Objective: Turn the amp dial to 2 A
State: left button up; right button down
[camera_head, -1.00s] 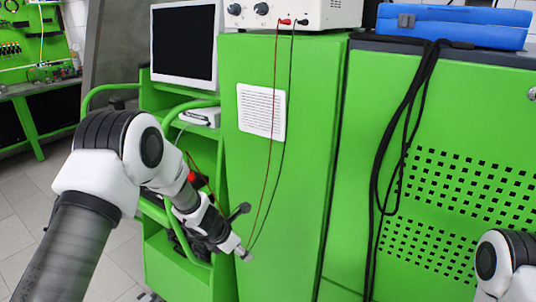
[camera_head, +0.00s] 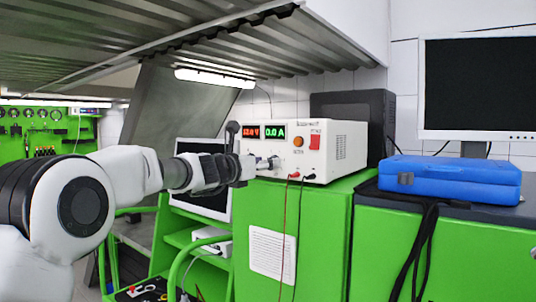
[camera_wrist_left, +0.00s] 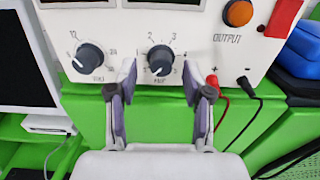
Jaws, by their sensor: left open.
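The white power supply (camera_head: 340,150) stands on the green cabinet; its displays read about 12.0 V in red and 0.0 A in green. In the left wrist view, the dark amp dial (camera_wrist_left: 160,60) has numbers around it, with 2 near the top; its pointer setting is hard to read. The volt dial (camera_wrist_left: 89,58) is to its left. My left gripper (camera_wrist_left: 160,82) is open, its fingers to either side below the amp dial and apart from it. In the head view my left gripper (camera_head: 262,165) is close to the front panel, partly covering the dials. My right gripper is not in view.
An orange output button (camera_wrist_left: 238,13) and red and black plugged leads (camera_wrist_left: 221,84) are right of the amp dial. A blue case (camera_head: 450,178) lies on the right cabinet. A monitor (camera_head: 205,180) stands left, behind my arm. A metal shelf hangs above.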

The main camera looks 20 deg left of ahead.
pick_arm(q)
jog(key=shift+w+d+r, duration=0.15)
jog(key=shift+w, duration=0.35)
jog(key=c, duration=0.9)
jog(key=shift+d, duration=0.1)
grip_shut()
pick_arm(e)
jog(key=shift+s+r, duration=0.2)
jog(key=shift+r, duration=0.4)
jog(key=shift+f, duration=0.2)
